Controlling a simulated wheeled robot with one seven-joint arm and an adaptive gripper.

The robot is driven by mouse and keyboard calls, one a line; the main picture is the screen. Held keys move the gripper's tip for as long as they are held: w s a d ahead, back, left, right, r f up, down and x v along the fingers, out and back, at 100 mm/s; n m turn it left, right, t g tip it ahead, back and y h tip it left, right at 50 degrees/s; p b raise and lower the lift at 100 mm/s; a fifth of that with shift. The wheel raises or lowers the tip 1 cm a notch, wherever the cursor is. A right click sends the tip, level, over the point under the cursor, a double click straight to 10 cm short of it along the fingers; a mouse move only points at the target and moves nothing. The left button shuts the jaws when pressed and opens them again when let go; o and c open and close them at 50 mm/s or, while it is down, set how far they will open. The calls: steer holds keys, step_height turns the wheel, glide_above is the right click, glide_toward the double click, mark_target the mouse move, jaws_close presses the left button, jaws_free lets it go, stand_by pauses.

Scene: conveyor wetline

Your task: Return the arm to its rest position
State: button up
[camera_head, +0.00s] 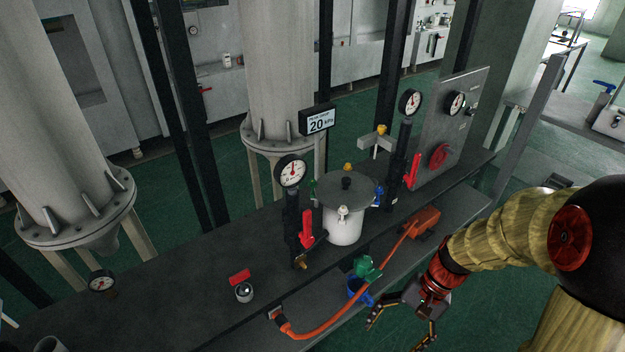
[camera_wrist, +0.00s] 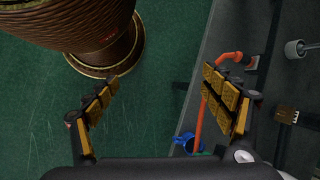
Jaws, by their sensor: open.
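My gripper (camera_head: 400,327) is open and empty at the lower right of the head view, in front of the dark bench. Its two fingers with yellow pads stand wide apart in the wrist view (camera_wrist: 162,100), with green floor between them. My arm comes in from the right edge of the head view and is bent, with the gripper hanging low. The gripper is apart from the orange hose (camera_head: 325,326) and the blue cup (camera_head: 358,291), which are to its left. In the wrist view the hose (camera_wrist: 198,125) passes behind the right finger.
The bench (camera_head: 180,290) carries a white pot (camera_head: 343,226) with a grey lid, gauges, red-handled valves and an upright panel (camera_head: 452,125). A green piece (camera_head: 366,268) sits above the blue cup. A display reading 20 kPa (camera_head: 318,121) stands behind. Green floor lies clear in front.

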steer(key=s+r+n+t+h, duration=0.2)
steer(key=s+r+n+t, duration=0.1)
steer(key=r, duration=0.8)
steer(key=s+r+n+t+h, duration=0.2)
steer(key=r+t, duration=0.3)
steer(key=r, duration=0.7)
steer(key=shift+s+n+h, duration=0.3)
steer(key=shift+s+n, duration=0.1)
steer(key=shift+n, duration=0.3)
